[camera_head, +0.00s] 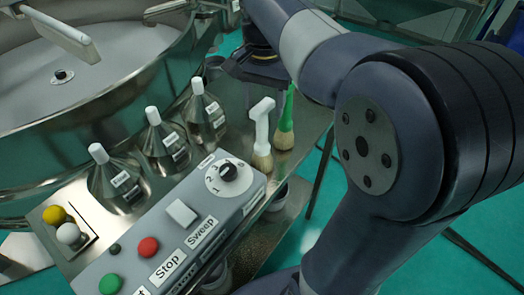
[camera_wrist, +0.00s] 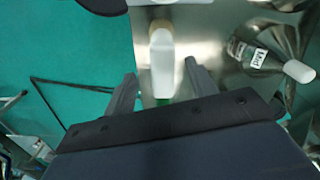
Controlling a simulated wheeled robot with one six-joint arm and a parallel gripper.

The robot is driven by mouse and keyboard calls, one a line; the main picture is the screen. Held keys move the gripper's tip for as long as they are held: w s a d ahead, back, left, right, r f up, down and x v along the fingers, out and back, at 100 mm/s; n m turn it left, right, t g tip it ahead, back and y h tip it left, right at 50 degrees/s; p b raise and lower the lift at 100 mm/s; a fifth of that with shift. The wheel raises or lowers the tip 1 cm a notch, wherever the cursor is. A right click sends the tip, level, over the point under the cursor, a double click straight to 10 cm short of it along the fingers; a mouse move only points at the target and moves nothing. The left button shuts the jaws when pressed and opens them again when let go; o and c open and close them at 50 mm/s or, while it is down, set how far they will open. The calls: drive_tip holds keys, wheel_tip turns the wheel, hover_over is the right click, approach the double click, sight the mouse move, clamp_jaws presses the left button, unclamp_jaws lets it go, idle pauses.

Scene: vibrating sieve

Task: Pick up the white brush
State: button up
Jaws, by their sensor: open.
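The white brush (camera_head: 262,125) stands upright on the metal table in the head view, white handle up and tan bristles down. The green brush (camera_head: 286,122) stands just to its right. My gripper (camera_head: 258,80) is above the handle's top in the head view, partly hidden behind my arm. In the wrist view my gripper (camera_wrist: 160,70) is open, and the white brush (camera_wrist: 162,62) shows in the gap between its two grey fingers. Neither finger visibly touches it. A small green patch shows at the handle's near end; I cannot tell what it is.
Several metal bottles with white caps, one of them here (camera_head: 206,115), stand left of the brushes. A control box (camera_head: 210,215) with buttons and a dial is in front. The large round sieve (camera_head: 90,75) fills the upper left. Green floor lies beyond the table's right edge.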

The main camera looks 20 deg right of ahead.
sight(262, 120)
drive_tip(key=f, duration=0.5)
drive_tip(key=shift+a+f, duration=0.2)
drive_tip(key=shift+f, duration=0.15)
drive_tip(key=shift+c, duration=0.2)
drive_tip(key=c, duration=1.1)
drive_tip(key=shift+r, duration=0.1)
